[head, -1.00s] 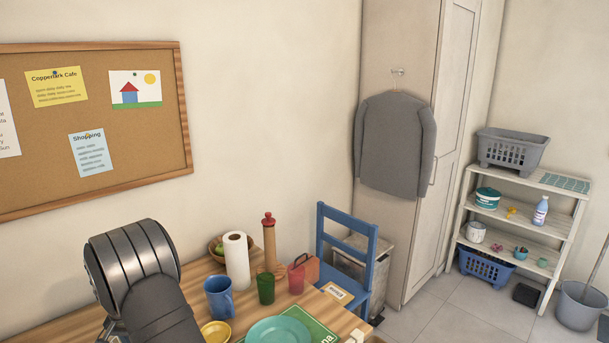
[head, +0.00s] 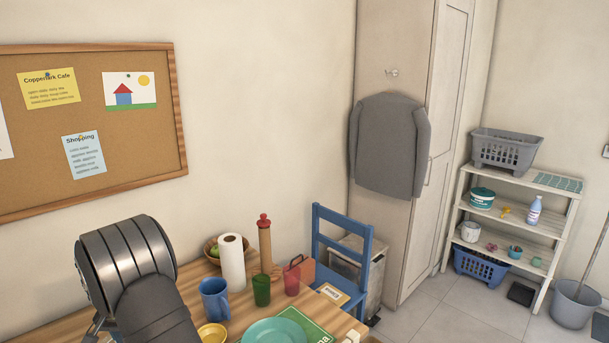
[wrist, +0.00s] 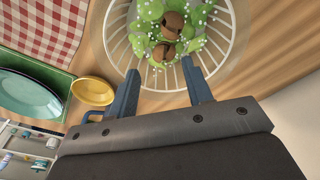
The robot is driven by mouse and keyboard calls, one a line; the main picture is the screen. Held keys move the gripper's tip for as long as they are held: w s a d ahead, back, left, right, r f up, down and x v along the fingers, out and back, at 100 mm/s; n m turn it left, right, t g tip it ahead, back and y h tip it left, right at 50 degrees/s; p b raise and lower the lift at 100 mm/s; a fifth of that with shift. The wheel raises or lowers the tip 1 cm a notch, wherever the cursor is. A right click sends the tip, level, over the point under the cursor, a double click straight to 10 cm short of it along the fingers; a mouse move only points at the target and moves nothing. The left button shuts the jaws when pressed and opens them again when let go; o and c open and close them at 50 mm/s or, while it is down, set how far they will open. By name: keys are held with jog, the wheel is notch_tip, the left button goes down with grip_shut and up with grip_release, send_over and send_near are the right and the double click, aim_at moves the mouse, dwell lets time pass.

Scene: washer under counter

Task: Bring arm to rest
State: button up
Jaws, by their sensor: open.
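My gripper (wrist: 160,66) shows in the wrist view with its two blue-grey fingers apart and nothing between them. The fingertips point at a white wire basket (wrist: 233,48), overlapping its near rim in the picture; I cannot tell whether they touch it. The basket holds green, white-speckled stuff and brown lumps. In the head view my arm (head: 125,265) rises at the lower left over the table, and its gripper end is out of sight.
On the wooden table (head: 60,328) stand a blue mug (head: 214,300), paper roll (head: 232,263), green cup (head: 261,290), yellow bowl (head: 212,333) and teal plate (head: 273,332). A blue chair (head: 342,240) stands beyond. A corkboard (head: 130,150) hangs behind.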

notch_tip(320, 180, up, 9)
jog(key=s, duration=0.1)
jog(key=f, duration=0.4)
jog(key=w+f, duration=0.1)
jog(key=f, duration=0.9)
jog(key=shift+w, duration=0.2)
notch_tip(320, 180, up, 6)
jog(key=shift+f, duration=0.1)
jog(key=w+d+r, duration=0.3)
jog(key=d+r, duration=0.4)
jog(key=d, duration=0.5)
jog(key=s+a+f+n, duration=0.5)
jog(key=s+a+n, duration=0.3)
jog(key=a, duration=0.3)
jog(key=s+a+f+n+g+y, duration=0.1)
jog(key=s+a+f+n, duration=0.4)
jog(key=s+a+n, duration=0.3)
jog(key=s+a, duration=0.1)
jog(key=a, duration=0.2)
jog(key=shift+s+a+n, duration=0.15)
jog(key=shift+s+n, duration=0.1)
jog(key=shift+n, duration=0.15)
